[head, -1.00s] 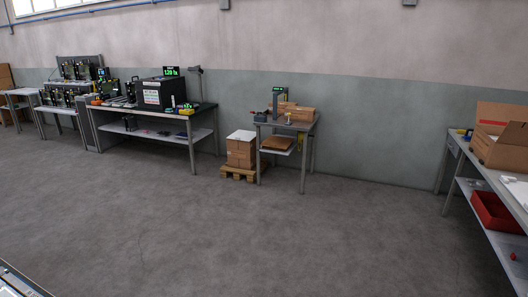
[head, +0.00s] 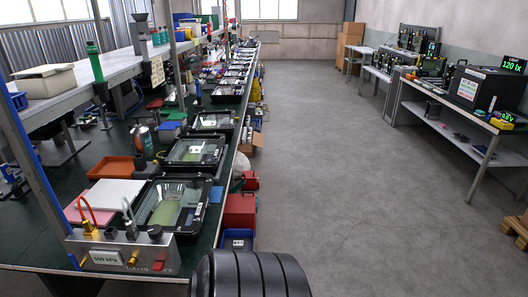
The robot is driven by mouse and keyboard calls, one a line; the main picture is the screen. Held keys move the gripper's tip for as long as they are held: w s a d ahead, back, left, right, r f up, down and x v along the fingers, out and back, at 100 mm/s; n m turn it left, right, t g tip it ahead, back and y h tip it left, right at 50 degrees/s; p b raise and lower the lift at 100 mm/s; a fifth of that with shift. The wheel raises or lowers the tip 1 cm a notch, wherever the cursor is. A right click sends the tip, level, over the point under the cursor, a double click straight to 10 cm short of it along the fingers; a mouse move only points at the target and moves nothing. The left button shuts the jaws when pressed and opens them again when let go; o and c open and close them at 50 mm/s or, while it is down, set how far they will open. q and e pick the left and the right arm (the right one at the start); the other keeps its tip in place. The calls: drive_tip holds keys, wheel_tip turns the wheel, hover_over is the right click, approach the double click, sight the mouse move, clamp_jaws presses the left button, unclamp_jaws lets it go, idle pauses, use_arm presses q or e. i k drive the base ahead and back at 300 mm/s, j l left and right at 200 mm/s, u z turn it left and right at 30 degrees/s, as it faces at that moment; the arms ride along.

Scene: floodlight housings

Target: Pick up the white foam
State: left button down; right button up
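A white flat slab (head: 115,193), which looks like the white foam, lies on the near left part of the long green workbench (head: 215,236). A pink sheet (head: 82,214) shows beside its left edge, partly covered by other things. An open black floodlight housing (head: 172,201) stands just right of the slab, and a metal box with gauge fittings (head: 125,252) stands in front of it. Neither of my grippers is in view.
An orange tray (head: 111,168) lies behind the slab. Shelf uprights and an upper shelf (head: 120,69) stand over the bench's left side. Red bins (head: 239,210) and a blue bin (head: 238,239) sit along its right side. The grey floor (head: 340,190) to the right is clear.

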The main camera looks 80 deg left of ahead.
sight(110, 195)
drive_tip(key=i+u, duration=0.1)
drive_tip(key=u, duration=1.9)
